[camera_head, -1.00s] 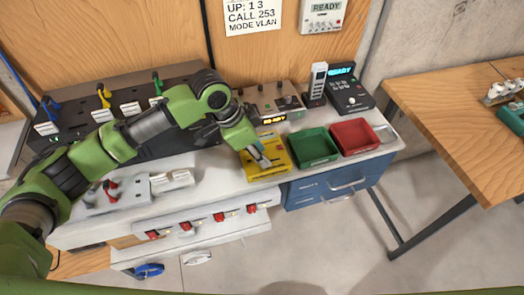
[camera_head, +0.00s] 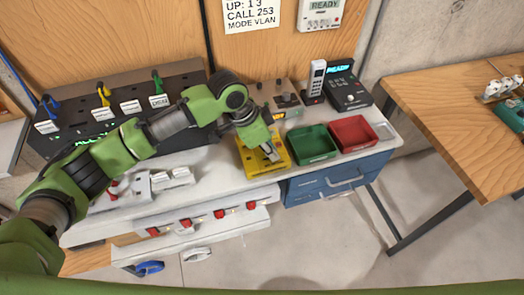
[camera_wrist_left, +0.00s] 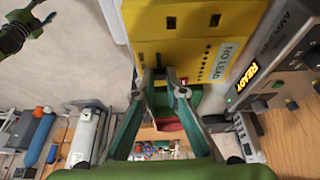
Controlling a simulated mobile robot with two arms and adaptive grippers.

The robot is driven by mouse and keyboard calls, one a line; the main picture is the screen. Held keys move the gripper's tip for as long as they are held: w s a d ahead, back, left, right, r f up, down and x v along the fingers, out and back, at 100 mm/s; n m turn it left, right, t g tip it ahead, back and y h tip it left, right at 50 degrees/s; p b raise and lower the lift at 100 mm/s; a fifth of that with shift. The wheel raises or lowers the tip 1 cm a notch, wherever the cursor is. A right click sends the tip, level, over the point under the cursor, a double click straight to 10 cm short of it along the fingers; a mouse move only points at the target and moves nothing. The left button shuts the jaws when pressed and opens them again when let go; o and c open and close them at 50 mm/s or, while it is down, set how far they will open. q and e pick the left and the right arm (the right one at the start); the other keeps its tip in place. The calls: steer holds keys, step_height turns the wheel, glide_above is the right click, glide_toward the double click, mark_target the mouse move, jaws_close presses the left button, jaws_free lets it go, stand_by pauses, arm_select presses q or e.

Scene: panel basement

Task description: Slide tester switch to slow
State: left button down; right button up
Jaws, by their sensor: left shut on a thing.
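The tester is a yellow box (camera_head: 249,162) on the white bench in the head view. In the left wrist view the yellow tester (camera_wrist_left: 185,22) fills the top middle, with dark slots and a "NO LEAD" label. My left gripper (camera_head: 271,154) is over the tester's right half, its fingertips at the tester. In the left wrist view my left gripper (camera_wrist_left: 161,78) has its fingertips against the tester's edge, shut on a small part there. I take it to be the switch, but the fingers hide it. A green and dark piece at the wrist view's top left may be my right gripper.
A green tray (camera_head: 313,158) and a red tray (camera_head: 353,148) stand close to the tester's right. Behind it are an amplifier (camera_head: 284,93), a handset (camera_head: 316,80) and a black device (camera_head: 347,98). A black panel (camera_head: 68,102) with coloured plugs stands left.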

arm_select(q)
steer(key=shift+w+d, duration=0.2)
steer(key=shift+d, duration=0.4)
steer(key=c, duration=2.4)
jaws_free()
steer(key=o, duration=0.4)
steer(key=shift+d, duration=0.1)
steer(key=shift+c, duration=0.2)
steer(key=shift+r, duration=0.1)
steer(key=v, duration=1.1)
steer(key=shift+r, duration=0.4)
